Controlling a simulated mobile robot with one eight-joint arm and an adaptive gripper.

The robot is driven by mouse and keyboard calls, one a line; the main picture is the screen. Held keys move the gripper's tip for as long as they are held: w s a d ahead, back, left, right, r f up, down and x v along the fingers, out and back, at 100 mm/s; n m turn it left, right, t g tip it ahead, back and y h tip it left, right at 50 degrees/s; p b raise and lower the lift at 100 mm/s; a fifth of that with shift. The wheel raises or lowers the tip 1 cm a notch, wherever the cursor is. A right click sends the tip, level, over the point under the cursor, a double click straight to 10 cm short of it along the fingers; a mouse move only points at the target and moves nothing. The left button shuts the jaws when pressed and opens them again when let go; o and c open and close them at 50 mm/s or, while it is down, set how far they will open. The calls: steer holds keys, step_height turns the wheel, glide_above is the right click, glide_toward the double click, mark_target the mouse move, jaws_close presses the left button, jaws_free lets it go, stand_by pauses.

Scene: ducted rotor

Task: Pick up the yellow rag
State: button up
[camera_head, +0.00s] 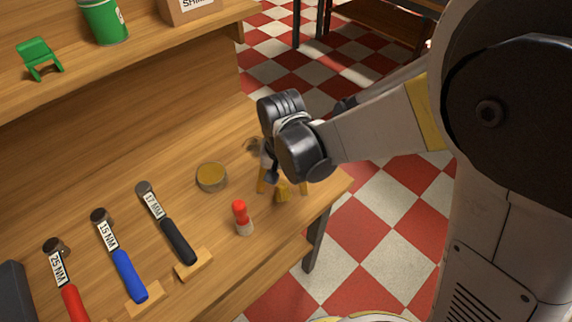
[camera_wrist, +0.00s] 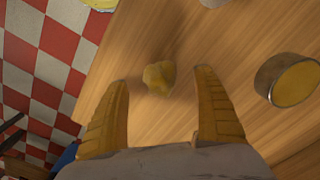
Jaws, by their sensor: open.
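The yellow rag (camera_wrist: 159,77) is a small crumpled lump on the wooden bench near its edge. In the wrist view it lies ahead of my gripper (camera_wrist: 162,112), roughly between the lines of the two yellow fingers but beyond their tips. My gripper is open and empty, with the fingers wide apart. In the head view the rag (camera_head: 282,191) shows below my gripper (camera_head: 281,188), partly among the fingers. I cannot tell the exact height of the fingers above the bench.
A round tin with yellow contents (camera_head: 211,177) and a red-capped bottle (camera_head: 242,217) stand close by. Torque wrenches, including a black-handled one (camera_head: 168,224), lie to the left. The bench (camera_head: 225,255) ends to the right, above a checkered floor.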

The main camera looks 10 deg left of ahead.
steer(key=shift+f, duration=0.85)
steer(key=shift+r, duration=0.1)
steer(key=shift+c, duration=0.6)
steer(key=c, duration=1.2)
steer(key=shift+o, duration=0.2)
